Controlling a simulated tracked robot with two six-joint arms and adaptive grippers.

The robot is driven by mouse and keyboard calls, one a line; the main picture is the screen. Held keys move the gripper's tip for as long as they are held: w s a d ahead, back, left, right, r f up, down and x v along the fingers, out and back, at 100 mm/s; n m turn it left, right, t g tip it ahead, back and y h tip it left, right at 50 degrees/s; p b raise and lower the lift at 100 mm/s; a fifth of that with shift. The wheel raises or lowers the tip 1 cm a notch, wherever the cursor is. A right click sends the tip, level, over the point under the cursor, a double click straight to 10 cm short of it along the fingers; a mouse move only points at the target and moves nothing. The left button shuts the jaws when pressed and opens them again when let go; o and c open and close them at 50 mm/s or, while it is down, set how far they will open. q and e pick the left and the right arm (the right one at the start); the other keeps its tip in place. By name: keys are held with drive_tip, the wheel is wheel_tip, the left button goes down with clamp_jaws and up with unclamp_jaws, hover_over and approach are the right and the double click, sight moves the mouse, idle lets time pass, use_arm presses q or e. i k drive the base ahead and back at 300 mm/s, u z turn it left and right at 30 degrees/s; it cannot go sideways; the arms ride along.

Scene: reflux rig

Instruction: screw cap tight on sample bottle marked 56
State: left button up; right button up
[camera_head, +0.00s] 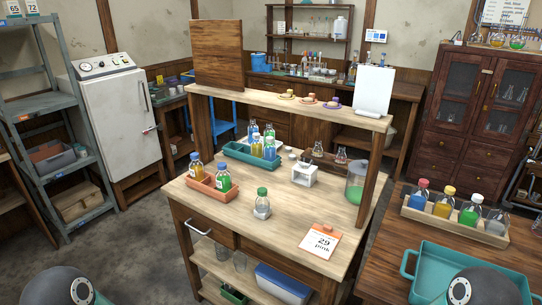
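No number 56 is legible on any bottle. A clear bottle with a green cap (262,203) stands upright, alone, in the middle of the wooden workbench (215,215). Several more capped bottles stand in a teal tray (243,155) behind. I cannot tell whether the caps are tight. Neither of my grippers is in view; only dark rounded parts of mine show at the bottom corners.
A card reading 29 pink (320,241) lies at the bench's front right. A white block (305,174) and a glass vessel with green liquid (355,182) stand behind it. A wooden crate (452,228) holds several bottles beside a teal tray (440,262) on the right table.

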sight(269, 131)
drive_tip(key=k, duration=0.6)
drive_tip(key=z, duration=0.3)
drive_tip(key=i, duration=1)
drive_tip(key=u, duration=1.8)
drive_tip(key=i, duration=0.95)
